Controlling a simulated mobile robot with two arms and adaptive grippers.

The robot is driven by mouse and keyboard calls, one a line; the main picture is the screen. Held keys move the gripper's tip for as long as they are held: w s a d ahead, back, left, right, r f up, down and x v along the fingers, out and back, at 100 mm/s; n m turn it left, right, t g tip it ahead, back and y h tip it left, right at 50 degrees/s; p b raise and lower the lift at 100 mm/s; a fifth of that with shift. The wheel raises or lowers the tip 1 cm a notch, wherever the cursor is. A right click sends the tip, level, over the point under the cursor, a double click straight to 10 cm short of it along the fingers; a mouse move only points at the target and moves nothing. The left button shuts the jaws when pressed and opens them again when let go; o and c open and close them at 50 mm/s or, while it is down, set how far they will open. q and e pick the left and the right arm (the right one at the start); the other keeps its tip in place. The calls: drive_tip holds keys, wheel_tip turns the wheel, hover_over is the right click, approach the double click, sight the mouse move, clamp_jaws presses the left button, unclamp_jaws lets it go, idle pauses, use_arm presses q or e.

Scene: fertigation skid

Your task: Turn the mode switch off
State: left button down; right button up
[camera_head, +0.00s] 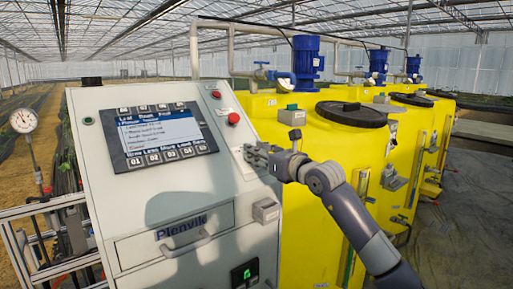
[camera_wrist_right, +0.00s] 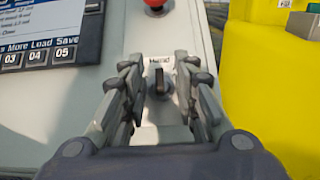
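The mode switch (camera_wrist_right: 158,82) is a small dark knob on the light grey panel in the right wrist view. Its handle looks upright, towards the printed word "Hand" just above it. My right gripper (camera_wrist_right: 158,72) is open, with one finger on each side of the knob and a visible gap to both. In the head view my right gripper (camera_head: 262,155) is at the right part of the control cabinet (camera_head: 135,215) and hides the switch. Markings below the knob are not readable. My left gripper is in neither view.
A red mushroom button (camera_head: 233,118) sits above the switch. A display (camera_head: 160,132) with a row of keys is to its left, and a grey box (camera_head: 266,210) sticks out below. Yellow tanks (camera_head: 320,225) stand close on the right. A drawer handle (camera_head: 186,245) protrudes lower down.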

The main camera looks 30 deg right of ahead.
drive_tip(key=shift+w, duration=0.25)
clamp_jaws()
drive_tip(key=shift+n+y, duration=0.5)
drive_tip(key=shift+d+n+g+y+b, duration=0.15)
drive_tip(key=shift+n+g+y+b, duration=0.4)
drive_tip(key=shift+n+y, duration=0.8)
drive_tip(key=n+y, duration=0.1)
drive_tip(key=n, duration=0.2)
drive_tip(key=shift+r+g+y, duration=0.1)
drive_tip(key=shift+g+y, duration=0.15)
drive_tip(key=shift+y, duration=0.1)
drive_tip(key=shift+r+n+g+y, duration=0.15)
drive_tip(key=shift+n+g+y, duration=0.65)
drive_tip(key=shift+n, duration=0.45)
drive_tip(key=shift+n+g+y+p, duration=0.8)
drive_tip(key=shift+n+g+p, duration=0.1)
drive_tip(key=shift+n, duration=0.6)
